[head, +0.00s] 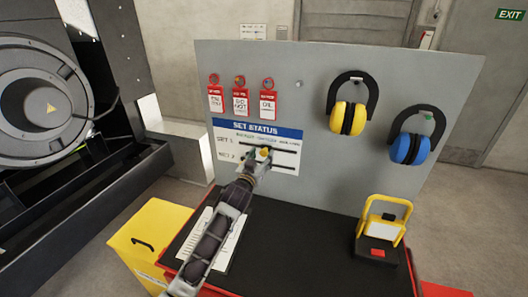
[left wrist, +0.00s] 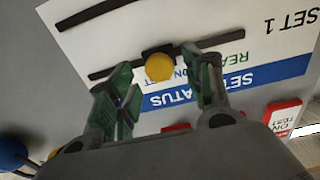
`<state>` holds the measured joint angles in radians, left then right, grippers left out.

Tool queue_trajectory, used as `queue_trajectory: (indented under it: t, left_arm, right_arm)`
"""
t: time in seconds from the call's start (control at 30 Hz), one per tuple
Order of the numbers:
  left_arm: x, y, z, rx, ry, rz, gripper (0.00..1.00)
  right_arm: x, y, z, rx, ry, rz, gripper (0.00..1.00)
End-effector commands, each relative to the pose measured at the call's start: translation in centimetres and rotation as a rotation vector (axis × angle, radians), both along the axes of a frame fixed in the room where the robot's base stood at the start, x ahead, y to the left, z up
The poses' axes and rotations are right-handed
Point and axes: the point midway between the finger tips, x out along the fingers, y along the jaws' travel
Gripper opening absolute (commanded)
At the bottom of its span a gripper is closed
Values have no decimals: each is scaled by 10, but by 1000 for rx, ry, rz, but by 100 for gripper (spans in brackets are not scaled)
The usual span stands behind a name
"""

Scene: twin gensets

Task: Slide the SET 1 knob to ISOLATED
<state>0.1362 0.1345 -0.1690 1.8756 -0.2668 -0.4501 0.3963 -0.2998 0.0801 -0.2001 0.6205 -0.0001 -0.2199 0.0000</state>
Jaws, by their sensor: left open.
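The SET STATUS panel (head: 283,170) is a white sheet with a blue header and two dark slots on the grey upright board. The yellow round SET 1 knob (left wrist: 159,67) sits near the middle of the slot nearer the header; it also shows in the head view (head: 265,151). My left gripper (left wrist: 157,60) is open, its green-tipped fingers on either side of the knob with gaps. In the head view my left gripper (head: 257,158) covers part of the panel. The ISOLATED label is not readable, and the SET 2 knob cannot be made out. My right gripper is not seen.
Red tags (head: 240,100) hang above the panel. Yellow earmuffs (head: 347,118) and blue earmuffs (head: 409,148) hang to the right. A yellow-handled device (head: 382,230) stands on the black bench top (head: 310,250). A yellow box (head: 150,235) is at left.

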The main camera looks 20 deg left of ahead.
Motion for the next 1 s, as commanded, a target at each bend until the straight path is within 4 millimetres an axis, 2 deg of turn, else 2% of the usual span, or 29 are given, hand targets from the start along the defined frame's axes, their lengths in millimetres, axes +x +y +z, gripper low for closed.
queue_trajectory:
  t: [0.4, 0.87, 1.0]
  left_arm:
    - [31, -1, 0, 0, 0, 0, 51]
    - [35, -1, 0, 0, 0, 0, 51]
    - [35, -1, 0, 0, 0, 0, 33]
  right_arm:
    - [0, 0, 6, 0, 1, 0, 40]
    - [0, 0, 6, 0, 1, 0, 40]
    - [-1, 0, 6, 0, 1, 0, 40]
